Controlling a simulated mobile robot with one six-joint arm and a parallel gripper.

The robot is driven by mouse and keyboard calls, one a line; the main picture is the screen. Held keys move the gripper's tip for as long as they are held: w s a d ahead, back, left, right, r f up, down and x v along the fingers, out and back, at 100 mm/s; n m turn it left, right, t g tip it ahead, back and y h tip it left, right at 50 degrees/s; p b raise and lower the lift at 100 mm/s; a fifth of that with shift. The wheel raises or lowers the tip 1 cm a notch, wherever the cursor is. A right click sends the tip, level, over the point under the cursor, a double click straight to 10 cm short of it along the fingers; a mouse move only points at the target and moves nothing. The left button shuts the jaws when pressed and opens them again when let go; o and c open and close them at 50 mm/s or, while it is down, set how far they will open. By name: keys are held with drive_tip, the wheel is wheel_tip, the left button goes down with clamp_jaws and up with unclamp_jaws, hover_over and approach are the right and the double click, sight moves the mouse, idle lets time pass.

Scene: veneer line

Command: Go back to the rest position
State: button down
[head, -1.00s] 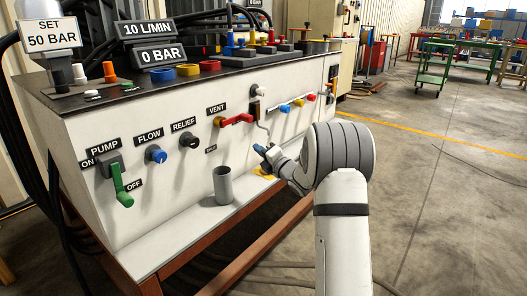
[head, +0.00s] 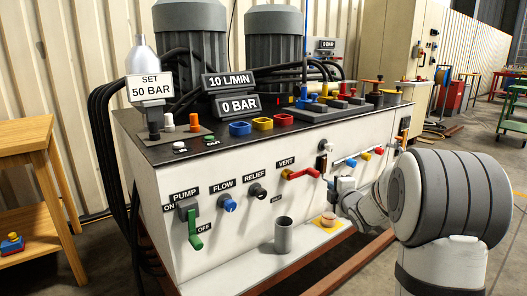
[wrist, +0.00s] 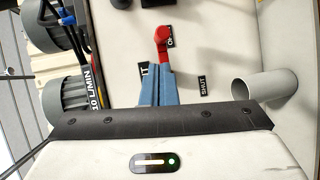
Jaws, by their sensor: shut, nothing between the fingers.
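My gripper (head: 341,184) is in front of the bench's white front panel, right of the red vent lever (head: 300,174). In the wrist view its blue fingers (wrist: 156,88) are together with nothing between them. The red lever (wrist: 162,38) shows just beyond the fingertips there; I cannot tell the exact gap. My arm reaches in from the right and hides part of the panel. The green pump handle (head: 195,228) hangs down toward OFF. The signs read SET 50 BAR (head: 151,86), 10 L/MIN (head: 229,81) and 0 BAR (head: 239,104).
A grey cup (head: 283,236) stands on the bench's lower ledge, beside a yellow pad (head: 327,222) carrying a round tan piece (head: 328,216). A blue flow knob (head: 229,204) and black relief knob (head: 258,190) stick out. A wooden stand (head: 28,147) is at left.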

drive_tip(key=s+a+r+m+g+h+p, duration=0.25)
drive_tip(key=s+r+m+g+p, duration=0.35)
drive_tip(key=s+r+m+p, duration=0.6)
drive_tip(key=s+a+r+m+g+p, duration=0.2)
drive_tip(key=s+r+p, duration=0.1)
drive_tip(key=s, duration=0.6)
drive_tip(key=s+a+r+m+g+p, duration=0.2)
drive_tip(key=s+r+p, duration=0.2)
drive_tip(key=s, duration=0.6)
drive_tip(key=s+a+r+m+g+p, duration=0.2)
drive_tip(key=s+r+m+g+p, duration=0.1)
drive_tip(key=s+p, duration=0.4)
drive_tip(key=s+r+y, duration=0.1)
drive_tip(key=s, duration=0.1)
drive_tip(key=shift+s+a, duration=0.3)
drive_tip(key=shift+s, duration=0.1)
